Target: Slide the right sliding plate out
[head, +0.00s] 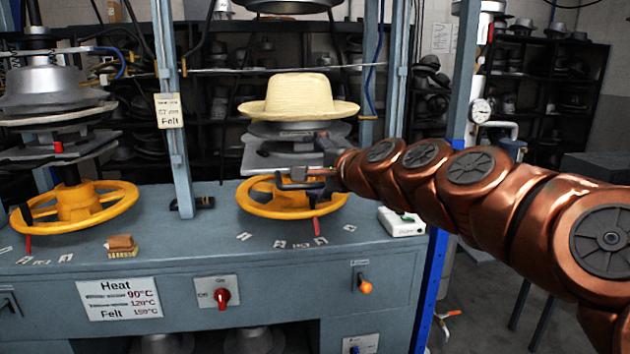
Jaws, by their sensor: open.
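The right sliding plate (265,160) is a grey metal plate at the right press station. It lies under a round metal base that carries a straw hat (298,97), and above a yellow handwheel (260,205). My gripper (285,182) is dark and open, at the front edge of the plate and just above the handwheel. My copper arm reaches in from the right and hides the plate's right part. I cannot tell whether the fingers touch the plate.
A blue-grey post (172,110) stands left of the station. The left station has its own yellow handwheel (75,206). A brush (121,246) and a white box (401,221) lie on the bench (200,240). The space in front of the plate above the bench is mostly clear.

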